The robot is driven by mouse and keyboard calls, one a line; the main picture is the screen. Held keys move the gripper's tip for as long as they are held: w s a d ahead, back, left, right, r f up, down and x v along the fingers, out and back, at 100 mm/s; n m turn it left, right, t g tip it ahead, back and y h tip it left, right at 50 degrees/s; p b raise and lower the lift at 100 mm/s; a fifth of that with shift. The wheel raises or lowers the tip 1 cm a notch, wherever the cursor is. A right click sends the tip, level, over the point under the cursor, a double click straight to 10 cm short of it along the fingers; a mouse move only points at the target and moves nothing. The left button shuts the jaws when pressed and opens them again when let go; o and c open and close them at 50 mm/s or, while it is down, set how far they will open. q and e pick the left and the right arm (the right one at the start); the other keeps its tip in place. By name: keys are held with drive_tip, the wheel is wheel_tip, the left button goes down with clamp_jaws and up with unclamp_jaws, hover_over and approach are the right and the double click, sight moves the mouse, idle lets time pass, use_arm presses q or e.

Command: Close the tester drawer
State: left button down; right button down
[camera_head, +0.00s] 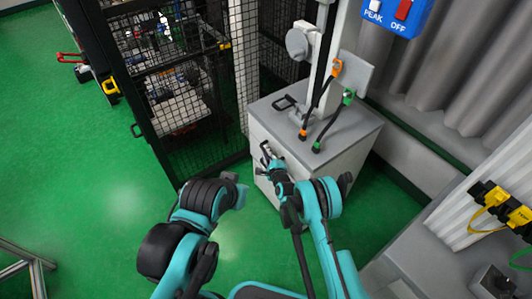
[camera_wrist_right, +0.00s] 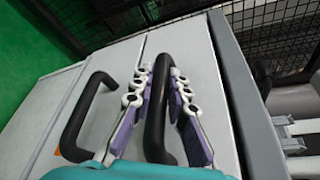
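The tester is a grey cabinet (camera_head: 345,130) with a post on top. Its front faces my right arm. In the right wrist view the drawer front (camera_wrist_right: 195,55) is a pale panel with a black bar handle (camera_wrist_right: 156,125). My right gripper (camera_wrist_right: 160,72) has one purple-padded finger on each side of this handle, and the tips close in on it. In the head view my right gripper (camera_head: 267,155) is at the upper part of the cabinet front. I cannot tell how far the drawer stands out.
Another black handle (camera_wrist_right: 80,120) is on the panel beside the drawer. A black mesh cage (camera_head: 185,85) stands left of the cabinet. Green floor is free at left.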

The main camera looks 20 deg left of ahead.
drive_tip(key=c, duration=1.5)
unclamp_jaws()
drive_tip(key=shift+w+d, duration=0.2)
drive_tip(key=shift+d, duration=0.05)
drive_tip(key=shift+a+r, duration=0.1)
drive_tip(key=shift+r, duration=0.05)
wheel_tip(320, 180, up, 9)
drive_tip(key=shift+s+f, duration=0.1)
drive_tip(key=shift+f, duration=0.05)
drive_tip(key=shift+r, duration=0.6)
